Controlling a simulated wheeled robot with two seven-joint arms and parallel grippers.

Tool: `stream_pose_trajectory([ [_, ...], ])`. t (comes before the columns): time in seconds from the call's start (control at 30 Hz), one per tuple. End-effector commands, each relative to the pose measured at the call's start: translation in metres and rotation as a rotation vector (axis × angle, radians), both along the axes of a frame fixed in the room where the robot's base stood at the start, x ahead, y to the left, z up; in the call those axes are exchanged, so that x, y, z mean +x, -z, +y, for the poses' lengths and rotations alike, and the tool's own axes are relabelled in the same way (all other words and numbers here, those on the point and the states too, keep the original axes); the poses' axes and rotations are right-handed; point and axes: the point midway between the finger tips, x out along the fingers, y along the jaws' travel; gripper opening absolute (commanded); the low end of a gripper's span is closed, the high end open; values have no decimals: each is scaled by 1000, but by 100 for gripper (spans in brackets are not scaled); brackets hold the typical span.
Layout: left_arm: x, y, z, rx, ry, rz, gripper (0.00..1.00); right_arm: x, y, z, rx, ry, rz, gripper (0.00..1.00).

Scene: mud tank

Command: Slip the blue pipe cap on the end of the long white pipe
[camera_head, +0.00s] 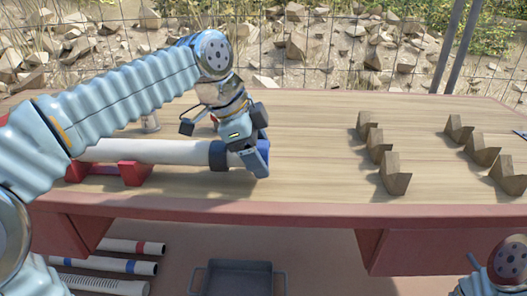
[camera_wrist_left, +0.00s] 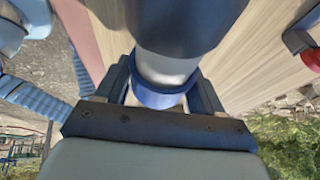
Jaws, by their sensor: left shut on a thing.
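The long white pipe (camera_head: 150,151) lies level along the left part of the table, on red supports. A dark blue collar (camera_head: 218,154) sits around it near its right end; the collar also fills the top of the left wrist view (camera_wrist_left: 190,22). My left gripper (camera_head: 257,155) is at that right end, shut on the blue pipe cap (camera_wrist_left: 158,96). In the wrist view the cap shows as a blue ring between the fingers, against the pale pipe end. How far it sits over the pipe is hidden. My right gripper is out of view.
The red supports (camera_head: 133,174) stand under the pipe. Several notched wooden blocks (camera_head: 395,174) stand on the right of the table. The table's middle is clear. Below its front edge are a grey tray (camera_head: 240,279) and several striped pipes (camera_head: 112,266). My right arm shows at bottom right.

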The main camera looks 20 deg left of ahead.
Motion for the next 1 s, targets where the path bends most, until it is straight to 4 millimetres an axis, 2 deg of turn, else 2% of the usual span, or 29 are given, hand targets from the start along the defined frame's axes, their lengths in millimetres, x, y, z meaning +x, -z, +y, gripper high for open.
stream_pose_trajectory([
  [0.63,-6,0,18,0,0,1,49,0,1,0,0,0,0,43],
  [0.67,-6,0,18,0,0,1,71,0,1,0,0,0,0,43],
  [0.83,-6,0,18,0,0,1,97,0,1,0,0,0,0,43],
  [1.0,-5,0,18,0,0,1,98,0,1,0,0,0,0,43],
])
